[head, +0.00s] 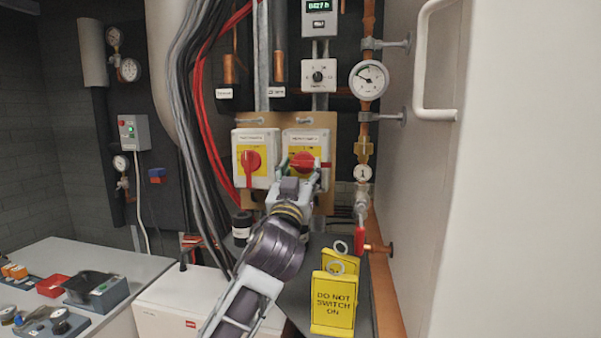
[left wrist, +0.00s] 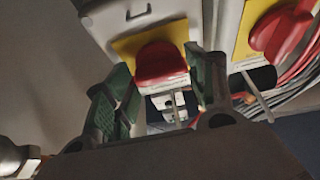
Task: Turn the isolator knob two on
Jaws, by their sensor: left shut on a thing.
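Two white isolator boxes with yellow plates and red knobs are side by side on a tan board in the head view. The left red knob (head: 251,161) has its grip roughly upright. The right red knob (head: 302,160) is partly covered by my left gripper (head: 300,174), which reaches up to it from below. The labels are too small to read surely. In the left wrist view, my left gripper (left wrist: 162,90) has its green-padded fingers on either side of a red knob (left wrist: 160,64), shut on it. The other red knob (left wrist: 280,30) is apart at the right. My right gripper is not visible.
A copper pipe with a gauge (head: 369,80) and a red valve lever (head: 360,240) runs at right. Red and grey cables (head: 205,120) hang at left. A white panel fills the far right.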

